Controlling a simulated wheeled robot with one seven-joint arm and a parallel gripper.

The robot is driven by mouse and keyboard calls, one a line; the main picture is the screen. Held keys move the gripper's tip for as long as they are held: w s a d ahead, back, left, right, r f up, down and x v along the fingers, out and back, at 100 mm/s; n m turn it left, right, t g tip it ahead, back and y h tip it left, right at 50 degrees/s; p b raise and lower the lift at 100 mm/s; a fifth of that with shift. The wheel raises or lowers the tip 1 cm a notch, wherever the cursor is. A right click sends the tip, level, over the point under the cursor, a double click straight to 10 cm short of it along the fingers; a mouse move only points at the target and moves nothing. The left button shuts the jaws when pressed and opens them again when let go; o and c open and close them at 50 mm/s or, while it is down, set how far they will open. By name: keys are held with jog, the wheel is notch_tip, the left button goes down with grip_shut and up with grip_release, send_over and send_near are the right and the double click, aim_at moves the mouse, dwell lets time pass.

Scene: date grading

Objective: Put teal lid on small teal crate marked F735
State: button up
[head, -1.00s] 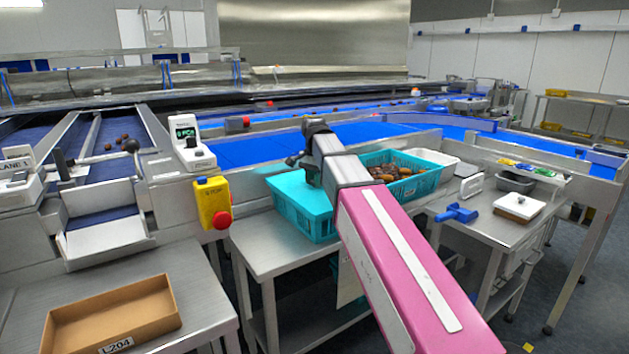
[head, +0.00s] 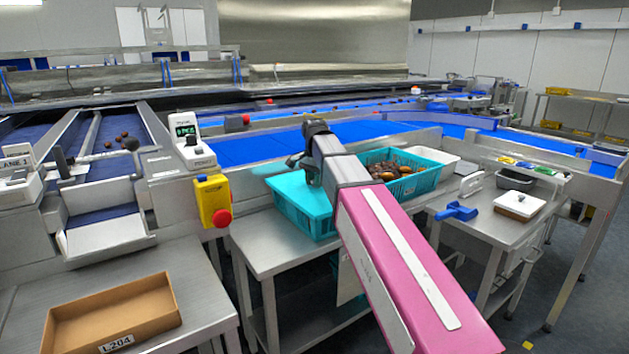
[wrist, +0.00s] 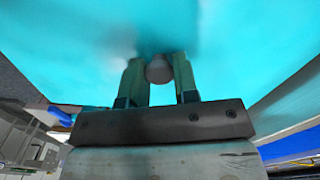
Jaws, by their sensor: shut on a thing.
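The teal lid (head: 292,187) lies over the top of a small teal crate (head: 302,216) on the steel table, left of my arm. In the head view its edges look roughly level with the crate's rim; I cannot tell whether it is fully seated. In the wrist view the lid (wrist: 230,40) fills the upper picture. My gripper (wrist: 158,75) is shut on the lid's round grey knob (wrist: 158,69), one finger on each side. My arm hides the lid's right part in the head view, and no F735 mark is readable.
A teal crate of dates (head: 408,180) stands right behind my arm. A cardboard tray (head: 112,312) marked L204 lies at the left front. A yellow stop box (head: 212,200) is left of the lidded crate. A blue tool (head: 456,211) lies on the right table.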

jog(key=shift+f, duration=0.15)
jog(key=o, duration=1.4)
jog(key=shift+o, duration=0.2)
jog(key=shift+r, duration=3.55)
